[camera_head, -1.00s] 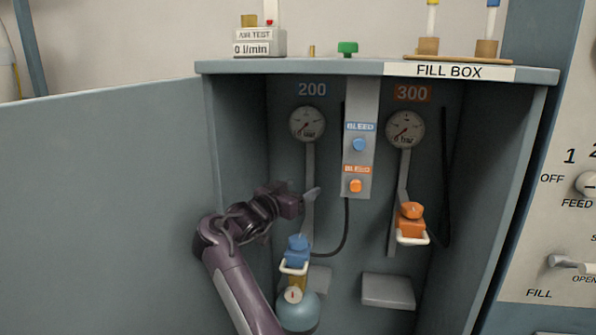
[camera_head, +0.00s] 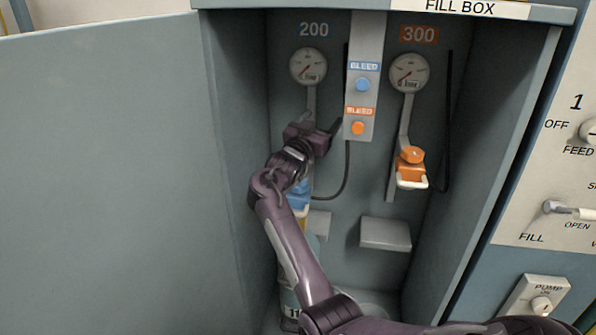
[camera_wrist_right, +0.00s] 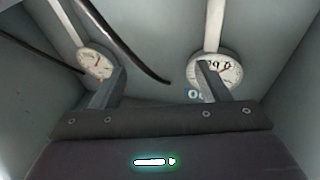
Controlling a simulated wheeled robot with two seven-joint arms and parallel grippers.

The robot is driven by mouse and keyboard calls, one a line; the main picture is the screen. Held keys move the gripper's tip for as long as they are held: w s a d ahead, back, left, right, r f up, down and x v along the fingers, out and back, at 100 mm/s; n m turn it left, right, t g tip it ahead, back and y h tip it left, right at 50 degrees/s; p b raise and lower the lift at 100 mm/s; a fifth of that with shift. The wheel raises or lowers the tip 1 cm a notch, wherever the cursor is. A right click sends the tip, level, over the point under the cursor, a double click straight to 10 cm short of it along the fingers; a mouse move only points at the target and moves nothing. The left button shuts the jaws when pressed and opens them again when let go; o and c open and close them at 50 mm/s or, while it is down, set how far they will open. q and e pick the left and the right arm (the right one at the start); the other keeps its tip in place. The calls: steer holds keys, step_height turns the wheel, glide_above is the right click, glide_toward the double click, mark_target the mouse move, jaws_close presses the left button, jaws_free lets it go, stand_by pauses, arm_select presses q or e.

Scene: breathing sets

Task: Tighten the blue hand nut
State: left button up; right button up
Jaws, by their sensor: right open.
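The blue hand nut (camera_head: 299,188) is on the left fitting inside the fill box, below the gauge marked 200. My right wrist and forearm cover part of it in the head view. My right gripper (camera_head: 320,123) is open and empty, above the nut and below the 200 gauge (camera_head: 308,67). In the right wrist view, the two fingers of the right gripper (camera_wrist_right: 158,86) stand wide apart with nothing between them, and the nut does not show. A cylinder (camera_head: 289,300) stands below the nut, mostly hidden by my arm. My left gripper is not in view.
An orange hand nut (camera_head: 411,155) is on the right fitting under the 300 gauge (camera_head: 409,72). A bleed panel (camera_head: 376,40) with blue and orange buttons stands between the gauges. Box walls enclose both sides; a grey block (camera_head: 385,233) sits low at the back.

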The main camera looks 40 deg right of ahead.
steer(key=s+d+f+n+t+y, duration=0.1)
steer(key=d+f+n+t+y, duration=0.1)
steer(key=d+f+n+t, duration=0.4)
steer(key=n+t+y+b, duration=0.25)
steer(key=n+y, duration=0.85)
steer(key=y, duration=1.1)
glide_toward(307, 189)
steer(key=shift+t, duration=0.35)
steer(key=x, duration=0.5)
steer(key=shift+a+f+p, duration=0.1)
steer(key=shift+f+p, duration=0.1)
steer(key=shift+p, duration=0.2)
steer(key=shift+w+a+f, duration=0.1)
steer(key=shift+a, duration=0.05)
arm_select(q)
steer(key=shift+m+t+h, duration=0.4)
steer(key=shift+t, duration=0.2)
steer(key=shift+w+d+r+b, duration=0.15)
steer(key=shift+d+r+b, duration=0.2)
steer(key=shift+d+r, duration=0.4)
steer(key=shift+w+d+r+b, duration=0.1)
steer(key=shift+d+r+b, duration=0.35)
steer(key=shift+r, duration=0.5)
arm_select(e)
steer(key=shift+x, duration=3.7)
steer(key=shift+c, duration=0.2)
steer(key=c, duration=0.9)
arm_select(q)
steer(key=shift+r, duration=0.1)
